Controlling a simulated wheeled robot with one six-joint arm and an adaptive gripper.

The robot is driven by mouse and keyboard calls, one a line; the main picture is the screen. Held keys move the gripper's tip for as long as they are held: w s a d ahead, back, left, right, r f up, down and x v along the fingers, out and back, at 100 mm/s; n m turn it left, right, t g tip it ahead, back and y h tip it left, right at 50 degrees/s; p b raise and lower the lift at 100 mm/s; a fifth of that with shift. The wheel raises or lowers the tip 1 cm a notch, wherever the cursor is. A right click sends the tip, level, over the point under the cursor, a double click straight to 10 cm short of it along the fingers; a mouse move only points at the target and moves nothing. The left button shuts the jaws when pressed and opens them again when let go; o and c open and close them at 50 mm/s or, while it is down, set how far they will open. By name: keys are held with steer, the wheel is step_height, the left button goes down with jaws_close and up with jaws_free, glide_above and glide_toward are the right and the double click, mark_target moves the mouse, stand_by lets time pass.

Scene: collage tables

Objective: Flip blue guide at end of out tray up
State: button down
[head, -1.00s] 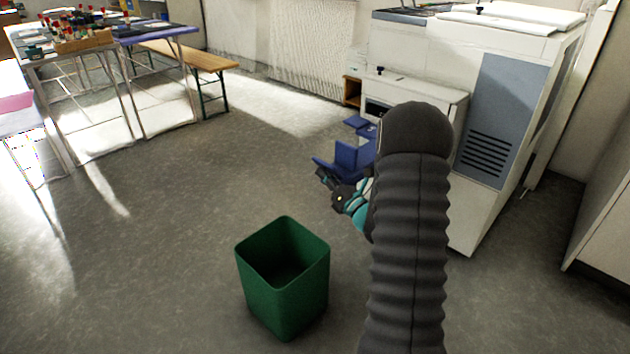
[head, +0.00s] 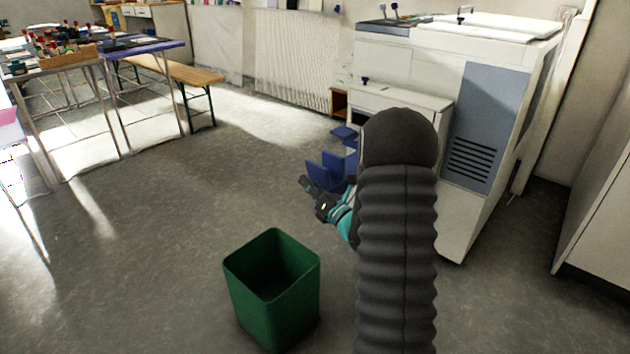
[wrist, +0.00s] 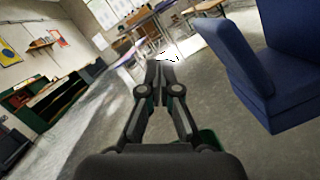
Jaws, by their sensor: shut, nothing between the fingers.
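The blue out tray (head: 343,184) sticks out low from the left side of the white machine, partly hidden by my arm. Blue panels stand up from it, including the end guide (head: 314,174) on its left. In the wrist view the guide (wrist: 236,62) is a blue plate rising at an angle from the blue tray block (wrist: 295,95) at the right. My gripper (head: 309,186) is just left of and in front of the guide. In the wrist view my gripper (wrist: 160,70) is shut and empty, with a visible gap between it and the guide.
The white machine (head: 405,70) fills the right side. A wooden bench (head: 180,72) and cluttered tables (head: 75,55) are at the back left. The floor between is clear.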

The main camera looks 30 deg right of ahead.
steer(key=s+d, duration=0.1)
steer(key=s, duration=0.9)
steer(key=shift+d+f, duration=0.15)
steer(key=shift+f, duration=0.15)
steer(key=shift+f, duration=0.1)
